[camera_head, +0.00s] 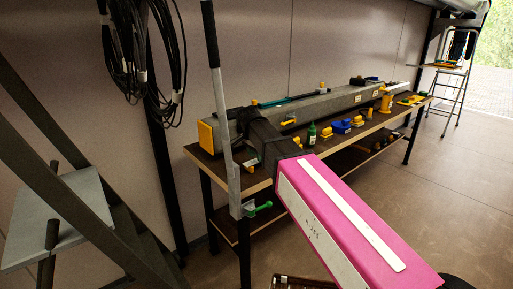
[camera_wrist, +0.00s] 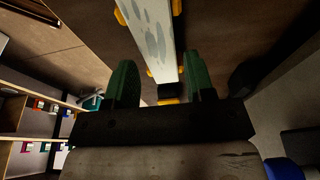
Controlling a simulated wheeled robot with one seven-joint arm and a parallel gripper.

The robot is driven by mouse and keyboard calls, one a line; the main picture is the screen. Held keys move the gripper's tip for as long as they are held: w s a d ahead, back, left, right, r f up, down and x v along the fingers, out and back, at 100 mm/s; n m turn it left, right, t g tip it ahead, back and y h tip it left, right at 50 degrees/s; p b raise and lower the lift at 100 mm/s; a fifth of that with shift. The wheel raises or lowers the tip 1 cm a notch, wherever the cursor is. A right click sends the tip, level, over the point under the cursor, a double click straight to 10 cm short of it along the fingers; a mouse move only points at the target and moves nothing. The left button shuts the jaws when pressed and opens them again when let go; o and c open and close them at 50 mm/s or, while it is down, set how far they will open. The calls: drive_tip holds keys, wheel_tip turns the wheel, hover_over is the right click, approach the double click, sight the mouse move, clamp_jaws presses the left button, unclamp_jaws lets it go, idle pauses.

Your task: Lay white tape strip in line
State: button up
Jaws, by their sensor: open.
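My gripper (camera_wrist: 160,82) shows in the wrist view with its two dark green fingers apart. A long pale strip-like piece with grey blotches (camera_wrist: 156,40) runs from the top edge down toward the space between the fingers. I cannot tell whether it is the white tape strip or the spar, nor whether it touches the fingers. In the head view a long grey spar (camera_head: 335,101) lies along the workbench (camera_head: 262,184). My pink arm link crosses the foreground, and my gripper is not discernible there. No separate tape strip can be made out for certain.
Yellow clamps, a green bottle (camera_head: 312,133) and a blue item (camera_head: 341,127) stand on the bench before the spar. An upright bar (camera_head: 222,110) rises at the bench's near end. Black cables (camera_head: 140,50) hang at the left. The floor right of the bench is clear.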

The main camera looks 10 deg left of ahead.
sight(256, 160)
drive_tip(key=shift+f, duration=0.7)
drive_tip(key=shift+r, duration=0.1)
drive_tip(key=c, duration=0.6)
drive_tip(key=shift+r, duration=2.55)
